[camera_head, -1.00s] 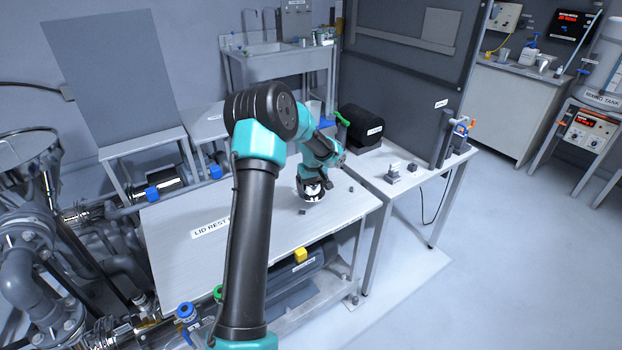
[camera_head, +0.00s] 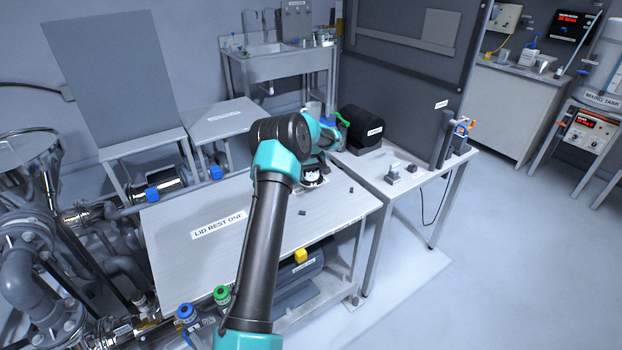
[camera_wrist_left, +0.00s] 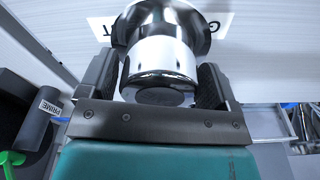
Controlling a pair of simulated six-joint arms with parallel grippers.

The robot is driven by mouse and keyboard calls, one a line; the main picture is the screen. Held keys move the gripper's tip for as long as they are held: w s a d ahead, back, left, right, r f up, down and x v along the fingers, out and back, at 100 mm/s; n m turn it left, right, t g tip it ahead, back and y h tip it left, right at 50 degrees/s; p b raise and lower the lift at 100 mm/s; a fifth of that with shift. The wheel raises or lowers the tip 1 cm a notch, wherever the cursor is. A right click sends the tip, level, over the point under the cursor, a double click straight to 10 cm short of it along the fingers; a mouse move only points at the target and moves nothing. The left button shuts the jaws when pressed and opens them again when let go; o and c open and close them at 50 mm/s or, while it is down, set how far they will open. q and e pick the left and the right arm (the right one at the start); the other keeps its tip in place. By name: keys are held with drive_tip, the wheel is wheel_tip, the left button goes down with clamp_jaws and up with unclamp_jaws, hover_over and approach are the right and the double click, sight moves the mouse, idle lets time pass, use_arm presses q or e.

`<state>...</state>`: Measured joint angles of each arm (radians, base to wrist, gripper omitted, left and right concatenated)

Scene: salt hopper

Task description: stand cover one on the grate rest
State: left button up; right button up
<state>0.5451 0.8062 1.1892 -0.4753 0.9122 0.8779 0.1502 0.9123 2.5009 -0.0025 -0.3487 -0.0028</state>
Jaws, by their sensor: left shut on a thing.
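Cover one (camera_wrist_left: 160,62), a shiny metal piece with a round body and a wider flange, sits between the two jaws of my left gripper (camera_wrist_left: 168,85) in the left wrist view. The gripper is shut on its body. In the head view the cover (camera_head: 312,178) shows at the back right of the table, just beyond my arm's elbow, which hides most of the gripper. A white label beginning with G (camera_wrist_left: 215,22), partly covered by the cover, marks the grate rest. I cannot tell whether the cover touches the surface. My right gripper is not in view.
The table's LID REST ONE area (camera_head: 217,224) is bare. Small dark blocks (camera_head: 302,212) lie on the table. A black drum (camera_head: 362,128) and a green handle (camera_head: 345,119) stand close behind. The right bench (camera_head: 425,172) holds small fittings.

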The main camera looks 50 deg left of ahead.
sight(311, 177)
use_arm(q)
drive_tip(key=shift+w+a, duration=0.2)
drive_tip(key=shift+a, duration=0.05)
drive_tip(key=shift+f, duration=1.75)
drive_tip(key=shift+f, duration=0.1)
drive_tip(key=o, duration=1)
drive_tip(key=shift+c, duration=0.2)
drive_tip(key=r, duration=0.4)
drive_tip(key=d+r, duration=0.1)
drive_tip(key=r, duration=0.7)
drive_tip(key=shift+s+d, duration=0.25)
drive_tip(key=shift+s, duration=0.05)
